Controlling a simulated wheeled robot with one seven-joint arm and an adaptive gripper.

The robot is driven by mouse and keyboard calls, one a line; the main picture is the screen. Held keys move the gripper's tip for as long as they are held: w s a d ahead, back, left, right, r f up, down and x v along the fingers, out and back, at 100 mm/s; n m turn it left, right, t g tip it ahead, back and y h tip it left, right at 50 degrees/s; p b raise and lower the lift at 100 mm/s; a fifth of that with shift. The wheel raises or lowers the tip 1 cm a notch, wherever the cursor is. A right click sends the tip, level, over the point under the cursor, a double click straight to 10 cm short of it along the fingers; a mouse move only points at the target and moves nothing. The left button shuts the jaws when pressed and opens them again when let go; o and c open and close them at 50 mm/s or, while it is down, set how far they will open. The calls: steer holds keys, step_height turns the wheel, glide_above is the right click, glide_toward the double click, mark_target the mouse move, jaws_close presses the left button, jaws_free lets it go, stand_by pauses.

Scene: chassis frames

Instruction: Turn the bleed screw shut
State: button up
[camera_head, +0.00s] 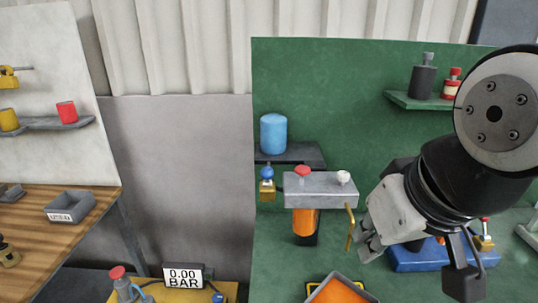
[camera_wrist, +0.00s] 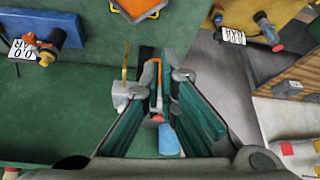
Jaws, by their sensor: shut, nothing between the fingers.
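A grey block (camera_head: 318,187) carries a red knob (camera_head: 303,171) and a small white knob (camera_head: 343,177) on top. An orange cylinder (camera_head: 306,222) hangs under it, and a bent brass handle (camera_head: 350,228) is at its right end. I cannot tell for certain which part is the bleed screw. My gripper (camera_head: 368,243) is shut and empty, just right of the brass handle and lower than the block. In the wrist view my fingers (camera_wrist: 168,80) with teal pads partly hide the block; the brass handle (camera_wrist: 125,62) and white knob (camera_wrist: 120,101) show to their left.
A blue cylinder (camera_head: 273,133) stands on a dark shelf behind the block. An orange-lined tray (camera_head: 341,289) is below, near the front. A blue base (camera_head: 420,258) lies behind my gripper. A green shelf (camera_head: 418,101) holds small parts.

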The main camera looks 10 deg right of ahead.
steer(key=o, duration=0.4)
steer(key=shift+w+r, duration=0.1)
steer(key=shift+r, duration=0.05)
steer(key=o, duration=0.4)
steer(key=w+d+r+n+g, duration=0.1)
steer(key=w+r, duration=0.4)
steer(key=w, duration=0.1)
steer(key=shift+d, duration=0.25)
step_height(320, 180, up, 3)
steer(key=n+g+p, duration=0.2)
steer(key=n+g, duration=0.2)
steer(key=n, duration=0.1)
glide_above(344, 173)
step_height(344, 173, down, 14)
steer(key=p, duration=0.2)
steer(key=shift+r+p, duration=0.1)
steer(key=shift+p, duration=0.25)
jaws_close()
